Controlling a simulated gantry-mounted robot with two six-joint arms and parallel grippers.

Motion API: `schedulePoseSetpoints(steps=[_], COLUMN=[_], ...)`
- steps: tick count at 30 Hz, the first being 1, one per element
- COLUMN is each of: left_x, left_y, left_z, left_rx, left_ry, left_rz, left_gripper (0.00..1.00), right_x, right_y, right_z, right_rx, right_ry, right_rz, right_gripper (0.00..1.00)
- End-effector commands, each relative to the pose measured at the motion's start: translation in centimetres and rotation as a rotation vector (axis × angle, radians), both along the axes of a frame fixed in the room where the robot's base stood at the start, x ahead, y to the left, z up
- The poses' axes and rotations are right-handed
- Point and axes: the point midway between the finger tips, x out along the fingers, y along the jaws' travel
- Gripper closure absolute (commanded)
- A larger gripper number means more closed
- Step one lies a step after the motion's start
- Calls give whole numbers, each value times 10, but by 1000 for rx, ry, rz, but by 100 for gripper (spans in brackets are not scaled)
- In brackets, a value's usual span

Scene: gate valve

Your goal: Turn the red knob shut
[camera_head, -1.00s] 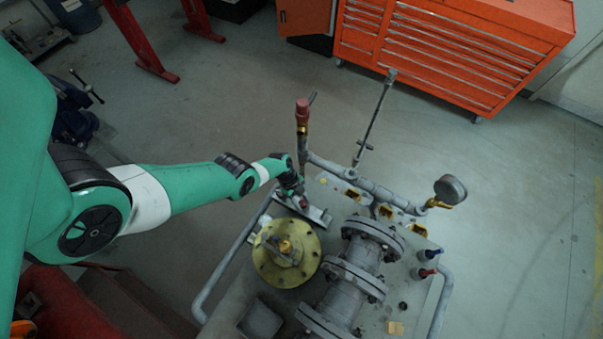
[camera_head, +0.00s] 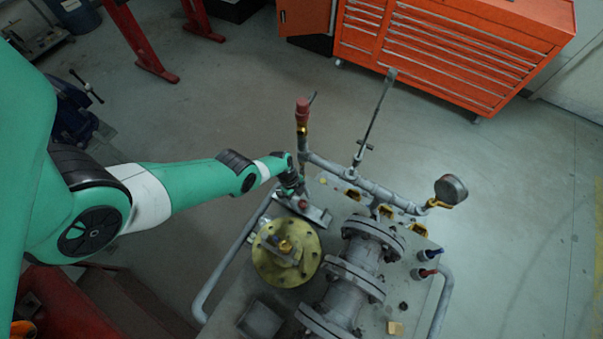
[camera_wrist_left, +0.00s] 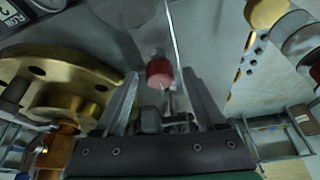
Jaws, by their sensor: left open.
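A small red knob (camera_wrist_left: 160,73) shows in the left wrist view, between and just beyond the fingers of my left gripper. In the head view a small red piece (camera_head: 303,204) that looks like this knob sits on the valve rig, right by the gripper's tip. My left gripper (camera_head: 298,192) points down at it; its fingers (camera_wrist_left: 158,95) are open on either side of the knob, with a gap visible. I cannot tell whether either finger touches it. My wrist partly hides this spot in the head view. My right gripper is not in view.
A yellow round flange (camera_head: 268,270) lies close to the gripper. A vertical pipe with a red top (camera_head: 302,112) rises just behind it. Grey flanged pipes (camera_head: 352,280) and a gauge (camera_head: 451,189) stand to the right. An orange tool cabinet (camera_head: 450,45) is at the back.

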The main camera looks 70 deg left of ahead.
Motion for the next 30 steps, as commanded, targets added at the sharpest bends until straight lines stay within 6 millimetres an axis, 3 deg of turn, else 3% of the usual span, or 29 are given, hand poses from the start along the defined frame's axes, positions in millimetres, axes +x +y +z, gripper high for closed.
schedulePoseSetpoints(steps=[5,15,19,30], left_x=[-1,-15,-21,-25], left_y=[2,24,32,37], left_z=[8,79,99,107], left_rx=[0,0,0,0], left_ry=[0,0,0,0], left_rz=[1,3,2,0], left_gripper=[28,28,28,28], right_x=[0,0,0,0], right_y=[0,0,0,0], right_z=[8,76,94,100], right_rx=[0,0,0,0], right_ry=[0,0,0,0], right_rz=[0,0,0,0], right_gripper=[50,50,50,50])
